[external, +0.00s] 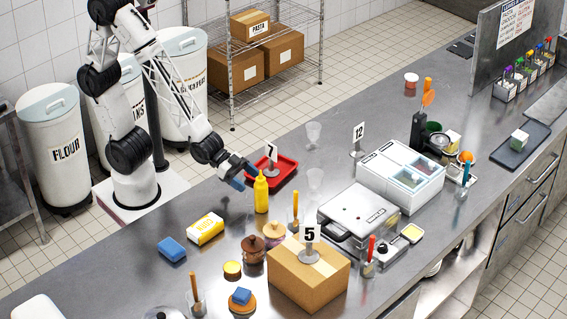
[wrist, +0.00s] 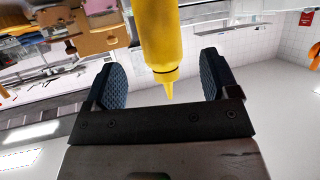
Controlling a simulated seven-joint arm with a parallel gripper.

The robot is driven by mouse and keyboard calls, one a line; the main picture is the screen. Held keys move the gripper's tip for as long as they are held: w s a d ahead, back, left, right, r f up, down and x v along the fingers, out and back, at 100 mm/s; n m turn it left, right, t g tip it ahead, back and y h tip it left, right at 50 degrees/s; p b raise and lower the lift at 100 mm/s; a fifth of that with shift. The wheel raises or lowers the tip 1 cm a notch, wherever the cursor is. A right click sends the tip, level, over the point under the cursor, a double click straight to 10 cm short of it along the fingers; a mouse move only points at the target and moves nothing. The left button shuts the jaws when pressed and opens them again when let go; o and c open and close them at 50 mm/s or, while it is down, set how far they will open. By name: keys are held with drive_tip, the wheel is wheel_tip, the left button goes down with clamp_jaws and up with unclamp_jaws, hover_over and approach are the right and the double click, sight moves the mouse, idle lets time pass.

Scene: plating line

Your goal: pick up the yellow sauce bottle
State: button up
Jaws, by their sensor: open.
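The yellow sauce bottle (external: 261,195) stands upright on the steel counter, with its pointed nozzle up. My gripper (external: 246,180) is at the bottle's upper left in the external view, close to its top. In the wrist view the bottle (wrist: 160,40) reaches in from the top edge, its nozzle pointing toward my gripper's palm. My open gripper (wrist: 162,84) has one dark ribbed finger on each side of the nozzle, with a gap on both sides. The lower part of the bottle is cut off in the wrist view.
A red tray (external: 287,172) with a number 7 stand lies just behind the bottle. A yellow-and-white packet (external: 205,229) and a blue sponge (external: 172,248) lie to the left. Brown pots (external: 253,249) and a cardboard box (external: 308,280) stand in front. Clear cups (external: 315,180) are to the right.

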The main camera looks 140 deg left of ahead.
sight(261, 190)
drive_tip(key=shift+w+a+f, duration=0.1)
drive_tip(key=shift+w+f, duration=0.1)
drive_tip(key=shift+w, duration=0.2)
drive_tip(key=shift+w, duration=0.1)
drive_tip(key=shift+x, duration=2.5)
drive_tip(key=c, duration=1.1)
